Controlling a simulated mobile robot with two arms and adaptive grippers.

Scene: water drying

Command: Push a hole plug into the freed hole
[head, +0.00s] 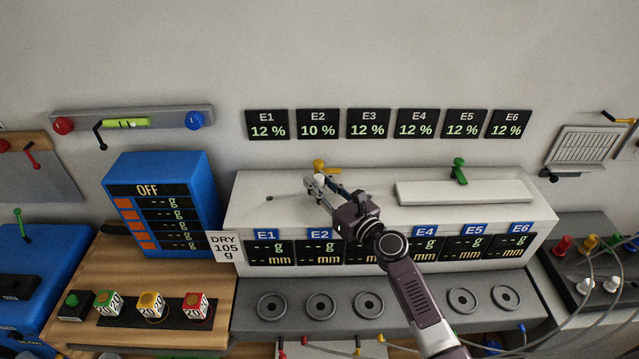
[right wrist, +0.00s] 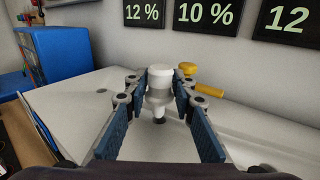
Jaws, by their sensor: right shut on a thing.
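A white hole plug (right wrist: 160,83) with a dark lower tip stands upright between my right fingers. My right gripper (right wrist: 160,98) is shut on it, above the white top of the long bench unit (head: 258,185). In the head view the gripper (head: 323,184) covers part of that top, and the plug (head: 319,180) shows as a small white piece. A small dark hole (head: 269,198) lies in the top, left of the gripper; it also shows in the right wrist view (right wrist: 101,91). Whether the plug's tip touches the surface I cannot tell. My left gripper is not in view.
A yellow handle (head: 322,166) stands close behind my right gripper. A green handle (head: 459,170) and a raised white slab (head: 465,192) are to the right. A blue device (head: 165,175) marked OFF stands to the left. The top's left part is clear.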

